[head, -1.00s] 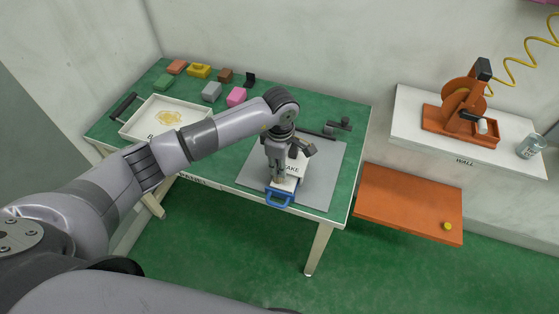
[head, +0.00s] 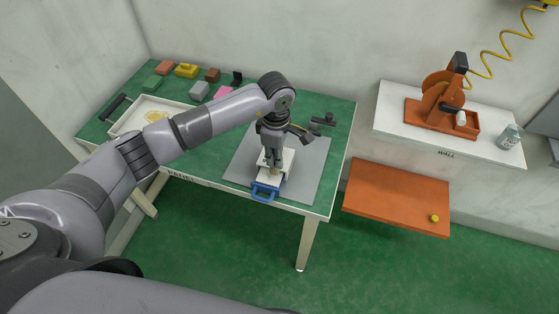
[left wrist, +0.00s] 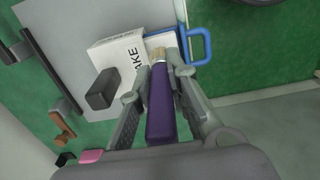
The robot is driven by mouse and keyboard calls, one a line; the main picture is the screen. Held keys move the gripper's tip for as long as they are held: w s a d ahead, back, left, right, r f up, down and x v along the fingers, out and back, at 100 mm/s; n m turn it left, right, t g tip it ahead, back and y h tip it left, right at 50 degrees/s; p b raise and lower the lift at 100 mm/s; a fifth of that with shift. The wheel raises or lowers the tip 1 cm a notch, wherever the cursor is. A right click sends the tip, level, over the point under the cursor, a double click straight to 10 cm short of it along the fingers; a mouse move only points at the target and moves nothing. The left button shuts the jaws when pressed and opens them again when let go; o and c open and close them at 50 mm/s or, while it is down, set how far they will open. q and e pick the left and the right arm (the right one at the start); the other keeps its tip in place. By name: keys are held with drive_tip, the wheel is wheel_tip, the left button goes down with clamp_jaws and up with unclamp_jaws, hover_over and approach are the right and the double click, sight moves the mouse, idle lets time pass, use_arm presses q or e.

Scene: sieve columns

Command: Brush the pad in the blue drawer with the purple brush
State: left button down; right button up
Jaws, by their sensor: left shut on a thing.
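My left gripper (head: 271,160) is shut on the purple brush (left wrist: 161,105), whose handle lies between its fingers in the left wrist view. The pale bristles (left wrist: 158,53) point toward the drawer with the blue handle (left wrist: 206,46). That drawer (head: 265,190) stands pulled out at the front of a white box (left wrist: 118,60) on the table, with part of a word, "AKE", on its top. The bristles are over or in the drawer; I cannot tell if they touch the pad. The pad is not clearly visible. My right gripper is not in view.
The box stands on a grey mat (head: 308,170) on the green table (head: 220,160). A dark block (left wrist: 103,90) is on or beside the box. A white tray (head: 125,123) and several coloured blocks are at the left. An orange panel (head: 395,195) is at the right.

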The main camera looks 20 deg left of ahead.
use_arm(q)
drive_tip(key=shift+r, duration=0.65)
drive_tip(key=shift+r+p, duration=0.3)
drive_tip(key=shift+r, duration=0.05)
drive_tip(key=shift+w+d+r+p, duration=0.1)
drive_tip(key=shift+r+p, duration=0.25)
drive_tip(key=shift+r, duration=0.85)
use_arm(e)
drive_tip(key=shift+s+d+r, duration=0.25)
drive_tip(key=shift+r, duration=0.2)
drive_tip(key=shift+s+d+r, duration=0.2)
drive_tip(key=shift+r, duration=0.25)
